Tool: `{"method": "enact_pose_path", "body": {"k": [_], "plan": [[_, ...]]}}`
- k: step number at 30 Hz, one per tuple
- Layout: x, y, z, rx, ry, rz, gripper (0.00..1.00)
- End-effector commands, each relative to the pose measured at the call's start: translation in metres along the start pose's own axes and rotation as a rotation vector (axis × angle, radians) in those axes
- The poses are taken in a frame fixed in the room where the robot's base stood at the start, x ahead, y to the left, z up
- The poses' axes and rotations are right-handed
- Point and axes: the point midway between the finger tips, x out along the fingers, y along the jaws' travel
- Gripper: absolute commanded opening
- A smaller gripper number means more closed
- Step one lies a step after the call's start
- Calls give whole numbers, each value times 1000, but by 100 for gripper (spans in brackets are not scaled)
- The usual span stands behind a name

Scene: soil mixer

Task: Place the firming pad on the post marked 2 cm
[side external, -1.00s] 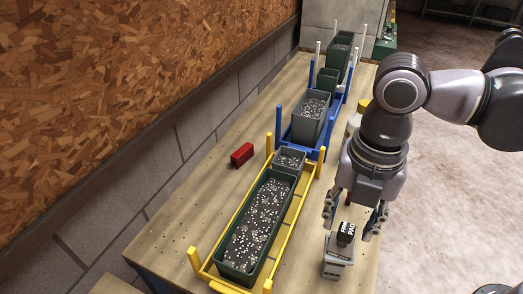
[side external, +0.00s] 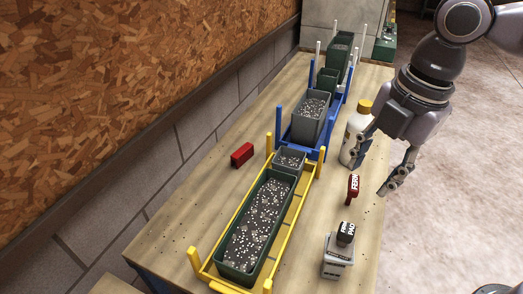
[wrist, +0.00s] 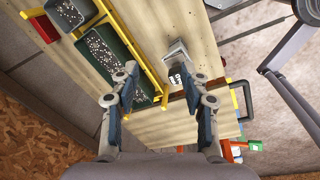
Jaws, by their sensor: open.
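The black firming pad (side external: 345,234), with white lettering, sits on top of a light grey stepped block (side external: 337,262) near the right edge of the bench. The block's small markings are too blurred to read, so I cannot tell which post bears the pad. The lettered pad also shows in the wrist view (wrist: 176,79), just beyond and between my fingers. My gripper (side external: 377,170) is open and empty, above and to the right of the pad and clear of it. It also shows open in the wrist view (wrist: 162,85).
A red lettered block (side external: 352,188) stands close to my gripper. A white bottle with a yellow cap (side external: 353,140) is behind it. A yellow rack (side external: 203,268) holds soil-filled troughs, with a blue rack (side external: 303,150) beyond. A red brick (side external: 242,155) lies left.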

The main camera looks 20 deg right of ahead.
Motion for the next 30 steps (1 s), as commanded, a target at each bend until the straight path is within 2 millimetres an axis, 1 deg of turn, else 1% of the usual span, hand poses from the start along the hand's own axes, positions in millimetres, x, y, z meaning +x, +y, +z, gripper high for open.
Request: {"method": "enact_pose_path", "body": {"k": [1,3,5,6,8,9,12,15,18,21,30], "plan": [[10,0,22,164,6,43,46],[24,1,48,399,23,106,46],[35,0,70,598,43,160,46],[42,-1,85,730,58,197,46],[53,-5,107,925,85,252,46],[60,-8,120,1050,106,289,46],[74,-17,150,1329,162,374,46],[85,-26,173,1544,216,442,46],[92,-32,186,1680,258,487,46],[95,-35,192,1747,280,508,46],[96,-35,193,1761,286,512,46]]}}
